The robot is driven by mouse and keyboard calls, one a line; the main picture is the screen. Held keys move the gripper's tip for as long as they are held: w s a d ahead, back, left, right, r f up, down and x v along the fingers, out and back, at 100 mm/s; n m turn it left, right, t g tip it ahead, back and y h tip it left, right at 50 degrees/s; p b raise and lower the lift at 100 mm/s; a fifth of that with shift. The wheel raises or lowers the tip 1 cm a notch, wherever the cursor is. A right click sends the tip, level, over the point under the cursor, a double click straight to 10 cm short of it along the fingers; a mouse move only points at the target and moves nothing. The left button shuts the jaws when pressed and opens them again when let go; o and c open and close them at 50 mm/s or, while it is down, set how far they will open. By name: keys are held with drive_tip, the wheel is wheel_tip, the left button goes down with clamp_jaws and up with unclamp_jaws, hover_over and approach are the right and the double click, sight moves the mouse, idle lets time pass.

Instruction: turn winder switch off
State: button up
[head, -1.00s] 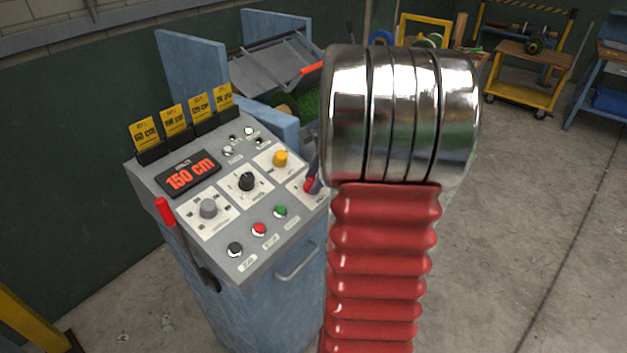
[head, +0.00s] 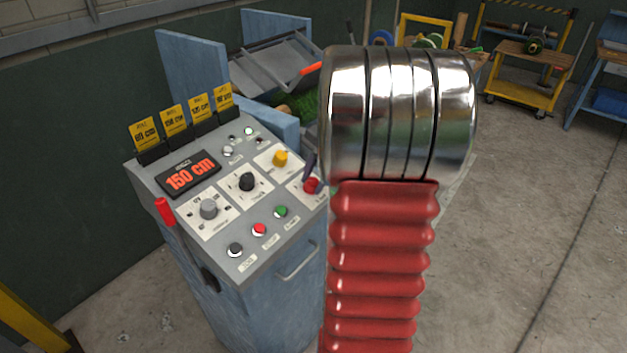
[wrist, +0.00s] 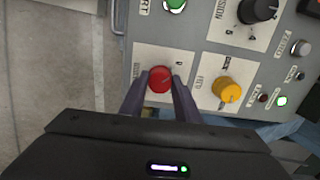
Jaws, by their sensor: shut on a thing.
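The control console (head: 270,262) stands left of my arm in the head view. Its red rotary switch (head: 311,186) is at the right edge of the sloped panel, partly hidden by my gripper and arm. In the wrist view the red switch (wrist: 160,80) sits on a white plate, between the two dark fingers of my gripper (wrist: 160,88). The fingers are shut on its sides. A pale mark shows on the knob's face. The plate's lettering is too small to read surely.
A yellow knob (head: 281,158) and a black knob (head: 247,182) are close by on the panel. A green button (head: 281,211), a red button (head: 260,229) and a red-handled lever (head: 165,211) are also there. The display (head: 189,174) reads 150 cm. Open floor lies right.

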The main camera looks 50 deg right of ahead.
idle(0.3)
drive_tip(key=o, duration=1)
drive_tip(key=shift+o, duration=0.2)
drive_tip(key=v, duration=1.3)
drive_tip(key=shift+r, duration=0.3)
drive_tip(key=shift+s, duration=0.1)
